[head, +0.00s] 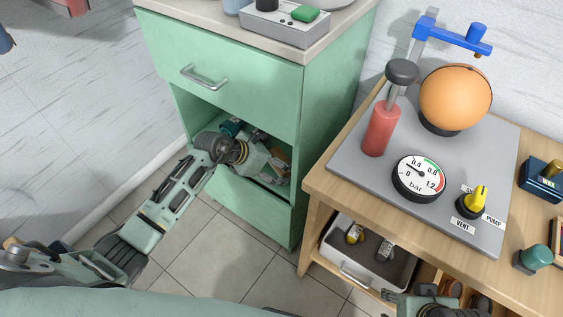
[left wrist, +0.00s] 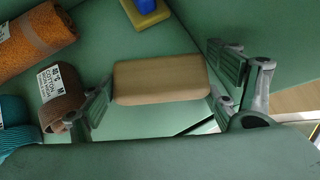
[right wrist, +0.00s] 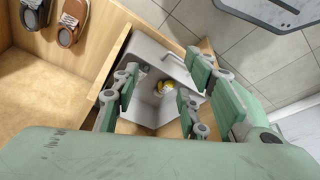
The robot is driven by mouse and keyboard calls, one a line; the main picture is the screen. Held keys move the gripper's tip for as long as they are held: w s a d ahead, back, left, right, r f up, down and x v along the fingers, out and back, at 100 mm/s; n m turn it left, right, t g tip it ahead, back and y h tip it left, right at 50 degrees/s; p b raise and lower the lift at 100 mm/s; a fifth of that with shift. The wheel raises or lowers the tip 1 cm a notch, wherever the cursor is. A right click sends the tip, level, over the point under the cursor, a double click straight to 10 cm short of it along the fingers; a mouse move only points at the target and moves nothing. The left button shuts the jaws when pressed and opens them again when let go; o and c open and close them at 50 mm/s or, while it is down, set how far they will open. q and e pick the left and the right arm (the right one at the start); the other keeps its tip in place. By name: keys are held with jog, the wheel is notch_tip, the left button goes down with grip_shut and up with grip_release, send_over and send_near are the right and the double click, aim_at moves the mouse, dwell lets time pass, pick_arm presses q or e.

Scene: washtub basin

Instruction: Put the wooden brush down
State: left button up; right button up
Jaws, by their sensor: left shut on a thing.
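The wooden brush (left wrist: 160,82) is a plain tan block with rounded edges. It lies between the fingers of my left gripper (left wrist: 161,88) in the left wrist view, and the gripper is shut on it. Its underside is hidden there. In the head view my left gripper (head: 264,165) reaches into the open niche under the top drawer of the green cabinet (head: 336,110). The brush is hard to make out there. My right gripper (right wrist: 160,105) is open and empty above a white bin (right wrist: 158,60) in the right wrist view.
In the niche lie an orange roll (left wrist: 30,40), a brown labelled roll (left wrist: 62,98), a teal roll (left wrist: 12,125) and a blue-and-yellow item (left wrist: 147,12). A wooden table (head: 315,190) with a gauge panel (head: 350,152) stands to the right.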

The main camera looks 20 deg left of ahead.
pick_arm(q)
jog(key=shift+w+d+f, duration=0.25)
jog(key=shift+w+d, duration=0.35)
jog(key=shift+a+f+b, duration=0.1)
jog(key=shift+f+b, duration=0.2)
jog(key=shift+f, duration=0.2)
jog(key=shift+s, duration=0.1)
pick_arm(e)
jog(key=w, duration=0.1)
jog(key=w+t, duration=0.1)
jog(key=w, duration=0.1)
jog(key=shift+w+a+r, duration=0.1)
jog(key=shift+a+r, duration=0.05)
jog(key=shift+a, duration=0.25)
jog(key=shift+w+t, duration=0.15)
jog(key=shift+t, duration=0.15)
pick_arm(q)
jog(key=shift+f, duration=0.1)
jog(key=o, duration=1)
pick_arm(e)
jog(key=shift+w+a+r, duration=0.1)
jog(key=shift+w, duration=0.1)
jog(key=shift+s, duration=0.1)
